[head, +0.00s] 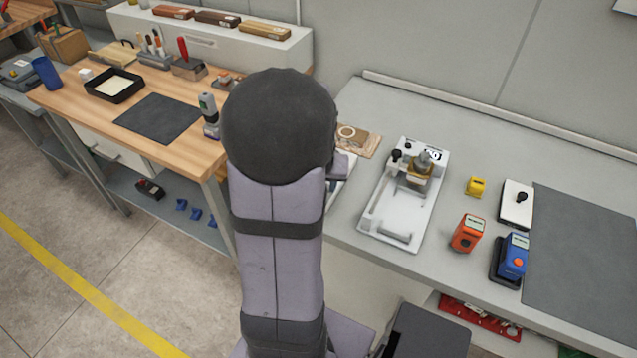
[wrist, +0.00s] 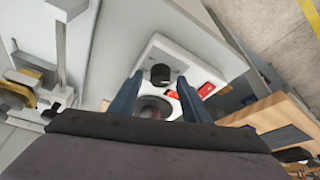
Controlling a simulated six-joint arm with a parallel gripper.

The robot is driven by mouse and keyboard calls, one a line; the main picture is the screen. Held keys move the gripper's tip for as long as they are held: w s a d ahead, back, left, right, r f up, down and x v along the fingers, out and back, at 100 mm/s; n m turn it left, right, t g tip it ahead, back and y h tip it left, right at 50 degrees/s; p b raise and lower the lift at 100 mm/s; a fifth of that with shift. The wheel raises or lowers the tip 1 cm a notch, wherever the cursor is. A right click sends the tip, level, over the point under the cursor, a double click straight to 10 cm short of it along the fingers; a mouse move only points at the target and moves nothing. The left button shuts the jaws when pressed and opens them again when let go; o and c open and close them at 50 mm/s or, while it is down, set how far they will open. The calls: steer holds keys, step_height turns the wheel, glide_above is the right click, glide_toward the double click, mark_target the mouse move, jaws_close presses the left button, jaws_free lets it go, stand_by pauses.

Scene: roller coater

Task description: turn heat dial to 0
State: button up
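In the wrist view a white device (wrist: 195,62) lies below my gripper, with a black knob (wrist: 160,73) that looks like the heat dial, a red panel (wrist: 206,90) and a round grey plate (wrist: 153,108). My gripper (wrist: 160,77) is open, its two dark blue fingers apart on either side of the knob as seen from the wrist. I cannot tell whether they touch it, nor what setting the knob shows. In the head view my arm hides the gripper and most of this device; a white edge (head: 339,186) beside my arm may be part of it.
A white roller coater (head: 376,217) stands right of my arm on the grey bench (head: 470,160); its parts also show at left in the wrist view (wrist: 62,40). Further right are an orange device (head: 467,233), a blue device (head: 514,257) and a dark mat (head: 590,260). A wooden bench (head: 75,100) stands left.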

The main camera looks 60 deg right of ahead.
steer(key=shift+r, duration=0.1)
steer(key=b+v, duration=0.1)
steer(key=v, duration=0.6)
stand_by(0.7)
steer(key=s+a+f+g+y, duration=0.1)
steer(key=s+a+f+y, duration=0.1)
steer(key=a+f, duration=0.3)
steer(key=w+a+f+n+y, duration=0.1)
steer(key=w+a+n, duration=0.25)
steer(key=a, duration=0.65)
steer(key=w+a+f+n, duration=0.1)
steer(key=w+a+n, duration=0.3)
steer(key=a, duration=0.6)
steer(key=w+a+f+n+y, duration=0.1)
steer(key=w+a+n, duration=0.2)
steer(key=a+n, duration=0.5)
step_height(320, 180, down, 32)
steer(key=a+m+b, duration=0.2)
steer(key=b, duration=3)
steer(key=shift+s+f+g+b, duration=0.15)
steer(key=shift+f+g+b, duration=0.05)
steer(key=shift+g+b, duration=0.2)
